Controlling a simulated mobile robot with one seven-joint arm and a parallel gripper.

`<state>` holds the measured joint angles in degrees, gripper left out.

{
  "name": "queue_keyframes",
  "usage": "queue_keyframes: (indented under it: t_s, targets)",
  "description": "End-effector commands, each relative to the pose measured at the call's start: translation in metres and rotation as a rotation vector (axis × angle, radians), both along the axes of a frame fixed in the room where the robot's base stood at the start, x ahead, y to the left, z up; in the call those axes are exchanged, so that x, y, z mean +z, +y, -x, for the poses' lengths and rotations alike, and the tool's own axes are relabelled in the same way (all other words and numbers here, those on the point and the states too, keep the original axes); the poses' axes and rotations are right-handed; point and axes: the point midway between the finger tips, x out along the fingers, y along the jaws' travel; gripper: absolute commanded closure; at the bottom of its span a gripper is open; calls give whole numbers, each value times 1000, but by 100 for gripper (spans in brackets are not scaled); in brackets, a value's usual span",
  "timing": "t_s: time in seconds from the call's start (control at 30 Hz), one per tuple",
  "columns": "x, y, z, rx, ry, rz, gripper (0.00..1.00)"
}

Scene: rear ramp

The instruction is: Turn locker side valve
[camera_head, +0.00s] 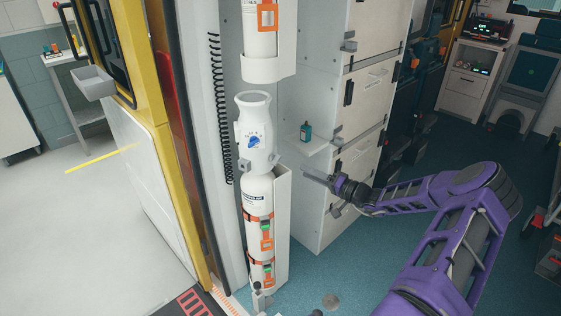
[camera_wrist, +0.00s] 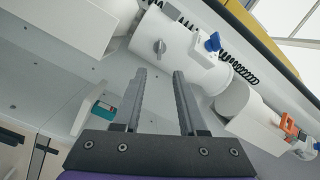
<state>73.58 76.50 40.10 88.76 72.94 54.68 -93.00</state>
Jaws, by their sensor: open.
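A white cylinder-shaped locker unit (camera_head: 257,170) stands upright in the head view, with a blue part (camera_head: 252,143) on its front and a grey fitting (camera_head: 274,161) on its side. In the wrist view it lies across the top, with a grey knob (camera_wrist: 160,46) and a blue handle (camera_wrist: 212,42) on it. I cannot tell which of these is the side valve. My gripper (camera_head: 308,175) is to the right of the unit, apart from it. In the wrist view the two fingers (camera_wrist: 160,74) are spread and empty, pointing towards the unit below the grey knob.
White cabinets (camera_head: 352,125) stand behind the gripper. A strapped cylinder (camera_head: 258,218) sits in a white holder below the unit. Blue floor (camera_head: 350,270) is open below my arm.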

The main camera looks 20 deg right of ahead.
Motion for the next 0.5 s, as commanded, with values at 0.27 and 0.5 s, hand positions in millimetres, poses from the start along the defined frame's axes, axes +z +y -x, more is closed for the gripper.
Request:
queue_keyframes:
  t_s: [0.27,0.5]
  targets:
    - [0,33,-54,4,0,0,59]
    - [-1,52,-88,3,0,2,59]
